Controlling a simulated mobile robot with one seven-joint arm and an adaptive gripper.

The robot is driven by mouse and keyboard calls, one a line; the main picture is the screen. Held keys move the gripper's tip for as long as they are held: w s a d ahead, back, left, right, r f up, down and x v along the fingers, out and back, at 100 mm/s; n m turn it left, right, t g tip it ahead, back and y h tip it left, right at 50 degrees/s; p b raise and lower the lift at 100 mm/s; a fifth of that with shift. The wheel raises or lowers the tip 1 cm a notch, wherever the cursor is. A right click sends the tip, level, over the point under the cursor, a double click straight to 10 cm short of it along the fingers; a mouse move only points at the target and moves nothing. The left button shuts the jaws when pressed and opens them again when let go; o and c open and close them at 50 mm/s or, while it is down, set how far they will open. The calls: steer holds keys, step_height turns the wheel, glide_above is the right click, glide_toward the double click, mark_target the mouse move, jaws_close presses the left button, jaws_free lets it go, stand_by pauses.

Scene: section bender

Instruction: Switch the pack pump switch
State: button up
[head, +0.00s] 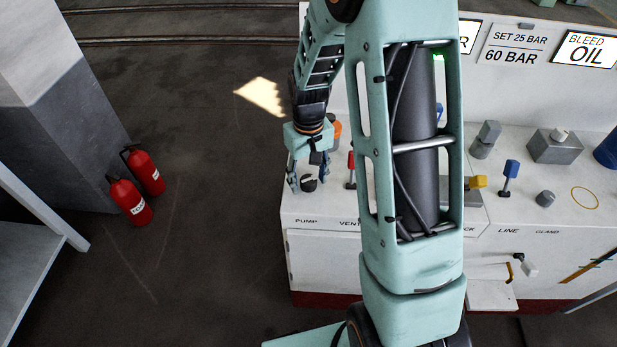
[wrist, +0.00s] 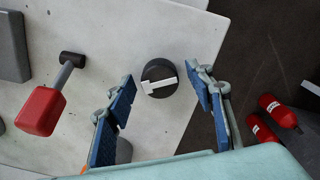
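The pump switch (wrist: 158,76) is a round black rotary knob with a white pointer bar, on the white panel top. In the head view the dark knob (head: 309,185) sits at the panel's left end, behind the word PUMP on the front edge. My gripper (head: 308,178) points down over it. In the wrist view my gripper (wrist: 163,97) is open, with one blue-padded finger on each side of the knob and visible gaps between. The knob looks free of both fingers. Its height below the fingertips is hard to tell.
A red-handled lever (wrist: 42,109) stands beside the knob; it also shows in the head view (head: 351,168). A yellow-handled lever (head: 477,182) and a blue-handled lever (head: 511,170) stand further right. Red fire extinguishers (head: 130,200) stand on the floor at left. My arm hides the panel's middle.

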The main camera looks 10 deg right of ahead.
mark_target(308, 180)
step_height(308, 180, up, 12)
stand_by(0.6)
stand_by(0.4)
